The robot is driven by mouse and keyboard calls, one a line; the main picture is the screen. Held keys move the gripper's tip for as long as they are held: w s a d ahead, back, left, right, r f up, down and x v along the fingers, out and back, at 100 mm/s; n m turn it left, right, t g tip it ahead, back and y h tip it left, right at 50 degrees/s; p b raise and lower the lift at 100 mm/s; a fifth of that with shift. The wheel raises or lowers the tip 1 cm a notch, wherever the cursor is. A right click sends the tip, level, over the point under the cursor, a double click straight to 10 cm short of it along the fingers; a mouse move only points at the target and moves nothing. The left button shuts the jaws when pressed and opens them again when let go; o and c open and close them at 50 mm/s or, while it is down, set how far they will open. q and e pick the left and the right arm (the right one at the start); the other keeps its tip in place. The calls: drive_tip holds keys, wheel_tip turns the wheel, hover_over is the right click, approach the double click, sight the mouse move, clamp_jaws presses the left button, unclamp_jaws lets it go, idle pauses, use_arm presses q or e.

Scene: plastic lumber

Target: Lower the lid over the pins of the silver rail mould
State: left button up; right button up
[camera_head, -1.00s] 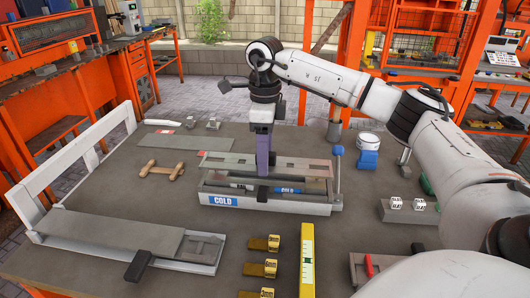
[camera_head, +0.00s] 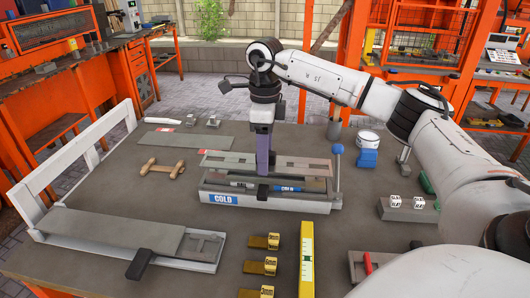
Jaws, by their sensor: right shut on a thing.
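The silver rail mould (camera_head: 285,205) is a long pale tray with blue COLD labels, in the middle of the table. The lid (camera_head: 232,162), a flat grey plate with slots, is above the mould and roughly parallel to it. My right gripper (camera_head: 263,168) points down and is shut on the lid near its middle. A dark gap with a blue strip shows between the lid and the mould's front wall. The pins are not clear to see, and I cannot tell whether the lid touches them. My left gripper is not in view.
A blue-knobbed lever (camera_head: 337,165) stands at the mould's right end. A long white tray with a grey plate (camera_head: 115,228) lies at left. Yellow-marked blocks (camera_head: 263,266) and a yellow level (camera_head: 307,260) lie in front. A wooden handle (camera_head: 162,167) lies left of the mould.

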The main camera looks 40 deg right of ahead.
drive_tip(key=shift+f, duration=0.15)
drive_tip(key=shift+f+b, duration=0.35)
drive_tip(key=shift+f, duration=0.3)
drive_tip(key=shift+f+b, duration=0.3)
drive_tip(key=shift+f, duration=0.5)
idle(0.6)
drive_tip(key=o, duration=2)
